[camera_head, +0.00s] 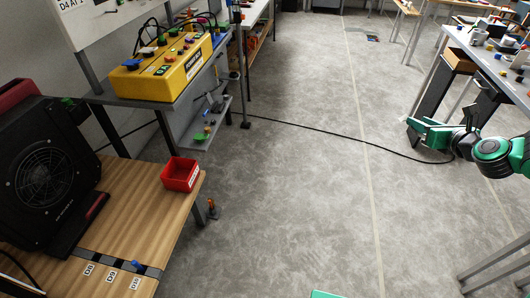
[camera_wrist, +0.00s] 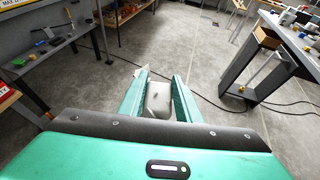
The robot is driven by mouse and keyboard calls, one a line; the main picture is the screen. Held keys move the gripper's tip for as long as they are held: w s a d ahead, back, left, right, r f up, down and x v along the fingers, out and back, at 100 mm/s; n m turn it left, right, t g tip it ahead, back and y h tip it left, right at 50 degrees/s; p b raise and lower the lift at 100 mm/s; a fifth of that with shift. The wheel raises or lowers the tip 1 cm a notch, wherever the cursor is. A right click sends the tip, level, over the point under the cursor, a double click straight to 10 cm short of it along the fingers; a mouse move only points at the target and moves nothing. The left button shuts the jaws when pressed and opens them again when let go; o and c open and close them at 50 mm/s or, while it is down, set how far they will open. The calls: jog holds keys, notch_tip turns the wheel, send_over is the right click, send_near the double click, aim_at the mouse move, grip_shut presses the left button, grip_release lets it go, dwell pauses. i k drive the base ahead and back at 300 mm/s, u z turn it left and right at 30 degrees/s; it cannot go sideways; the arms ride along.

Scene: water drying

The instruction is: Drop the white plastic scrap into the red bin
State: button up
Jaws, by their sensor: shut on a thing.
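The white plastic scrap (camera_wrist: 158,100) is a pale, rounded, box-like piece in the wrist view. My gripper (camera_wrist: 160,88) is shut on it, with one green finger on each side. In the head view my gripper (camera_head: 416,130) is at the right, held above the floor and far from the red bin. The red bin (camera_head: 180,174) is a small open box on the right part of the wooden table (camera_head: 150,215) at the left. Its visible inside looks empty.
A large black fan (camera_head: 45,175) stands on the wooden table left of the bin. Behind is a bench with a yellow box (camera_head: 163,72). A black cable (camera_head: 330,140) crosses the floor. Open floor (camera_head: 290,200) lies between the table and my arm. Another workbench (camera_head: 490,65) stands at the right.

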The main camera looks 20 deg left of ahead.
aim_at(181, 175)
jog(key=u, duration=0.25)
jog(key=i, duration=0.85)
jog(key=u, duration=0.85)
jog(key=i, duration=0.4)
jog(key=u, duration=0.35)
